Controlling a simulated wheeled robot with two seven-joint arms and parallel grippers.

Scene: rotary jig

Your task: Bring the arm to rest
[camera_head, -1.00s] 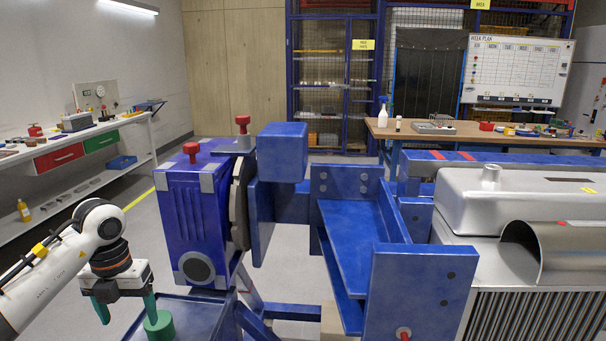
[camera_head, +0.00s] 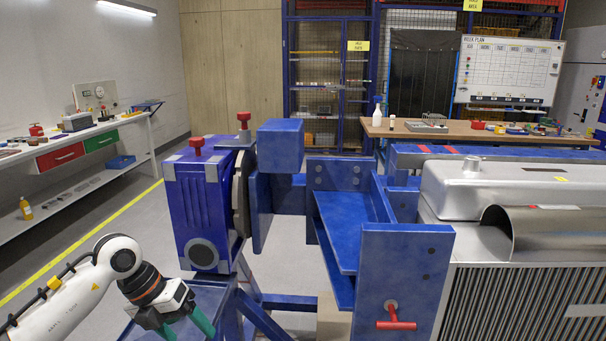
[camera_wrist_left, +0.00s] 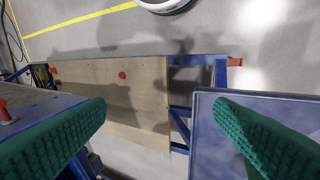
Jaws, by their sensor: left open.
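My left gripper (camera_head: 188,330) is at the lower left of the head view, its green fingers apart and pointing down to the right. It is in front of the blue gearbox-like housing (camera_head: 200,215) of the rotary jig and close to the blue frame at its foot. In the left wrist view the two ridged green fingers stand wide apart at either side (camera_wrist_left: 160,130), with nothing between them. The jig's blue cradle (camera_head: 345,230) reaches right from a round plate (camera_head: 240,195). My right gripper is not in view.
A red T-handle (camera_head: 396,324) is on the cradle's front plate. Red knobs (camera_head: 197,143) top the housing. A silver machine with a ribbed front (camera_head: 520,300) stands right. A white bench (camera_head: 100,130) lines the left wall. Floor between bench and jig is clear.

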